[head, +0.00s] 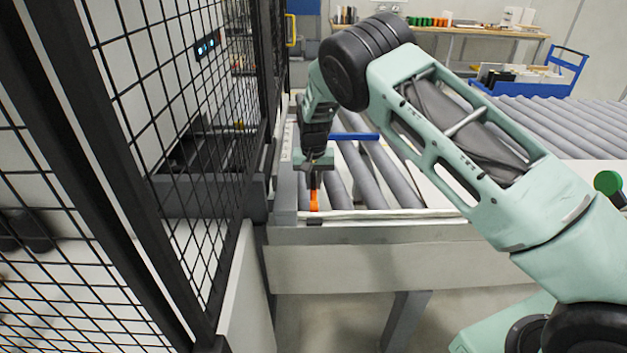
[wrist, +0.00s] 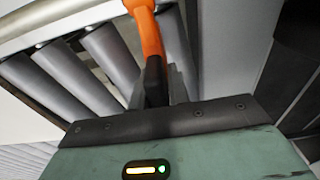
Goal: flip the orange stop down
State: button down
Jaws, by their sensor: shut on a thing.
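The orange stop (head: 314,200) stands at the near left corner of the roller conveyor, beside the grey side rail. In the head view my gripper (head: 313,183) is right above it, pointing down. In the wrist view the orange stop (wrist: 146,30) runs up from between the dark fingers of my gripper (wrist: 155,85) to the top edge of the picture. The fingers are shut on the stop.
Grey rollers (head: 372,180) lie right of the stop, with a blue bar (head: 352,136) across them farther back. A black mesh fence (head: 200,150) stands close on the left. A workbench (head: 480,31) and a blue cart (head: 530,85) stand at the back right.

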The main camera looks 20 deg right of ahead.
jog(key=shift+f+g, duration=0.25)
jog(key=shift+g, duration=0.05)
jog(key=c, duration=1.4)
grip_release()
jog(key=shift+r+b, duration=0.3)
jog(key=shift+r, duration=0.25)
notch_tip(320, 180, up, 16)
jog(key=b, duration=0.4)
jog(key=shift+s+r, duration=0.2)
